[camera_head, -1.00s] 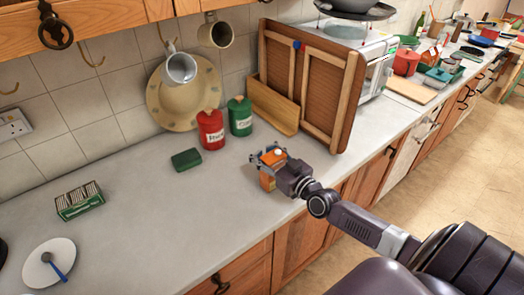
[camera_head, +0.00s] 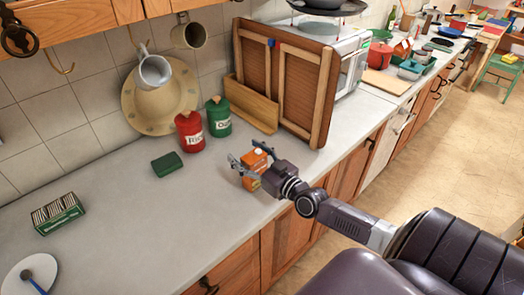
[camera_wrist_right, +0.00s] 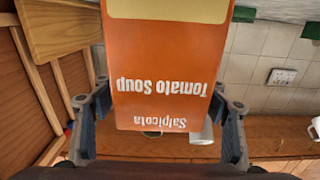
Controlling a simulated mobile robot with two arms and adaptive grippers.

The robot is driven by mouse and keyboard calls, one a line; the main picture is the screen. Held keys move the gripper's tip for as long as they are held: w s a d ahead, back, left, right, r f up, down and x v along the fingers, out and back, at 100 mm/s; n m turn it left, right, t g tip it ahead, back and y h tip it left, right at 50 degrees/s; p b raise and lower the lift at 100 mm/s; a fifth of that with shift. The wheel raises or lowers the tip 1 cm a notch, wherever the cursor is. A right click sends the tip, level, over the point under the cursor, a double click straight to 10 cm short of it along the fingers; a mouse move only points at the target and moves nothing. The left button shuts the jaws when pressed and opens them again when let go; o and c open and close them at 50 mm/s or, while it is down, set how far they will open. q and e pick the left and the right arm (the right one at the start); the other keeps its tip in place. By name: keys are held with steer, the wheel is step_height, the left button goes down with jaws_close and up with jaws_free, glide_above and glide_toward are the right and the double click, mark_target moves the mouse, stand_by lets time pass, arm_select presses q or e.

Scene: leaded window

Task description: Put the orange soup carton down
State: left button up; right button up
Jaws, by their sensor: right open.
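The orange soup carton (camera_head: 254,166) stands upright on the grey worktop (camera_head: 150,222), near its front edge. My right gripper (camera_head: 246,170) is open around the carton, with a finger to each side of it. In the right wrist view the carton (camera_wrist_right: 165,75) fills the middle, its "Tomato Soup" print upside down. The open fingers of the right gripper (camera_wrist_right: 162,115) show to its left and right, with a gap on the right side. My left gripper is not in view.
A red canister (camera_head: 190,132) and a green canister (camera_head: 218,117) stand behind the carton. A dark green block (camera_head: 167,164) lies left of them.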

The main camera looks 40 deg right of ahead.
mark_target(259, 163)
steer(key=s, duration=0.5)
steer(key=s+b, duration=0.1)
steer(key=s, duration=0.2)
steer(key=shift+s+d, duration=0.2)
steer(key=shift+d, duration=0.15)
steer(key=shift+s+r, duration=0.1)
steer(key=shift+s, duration=0.85)
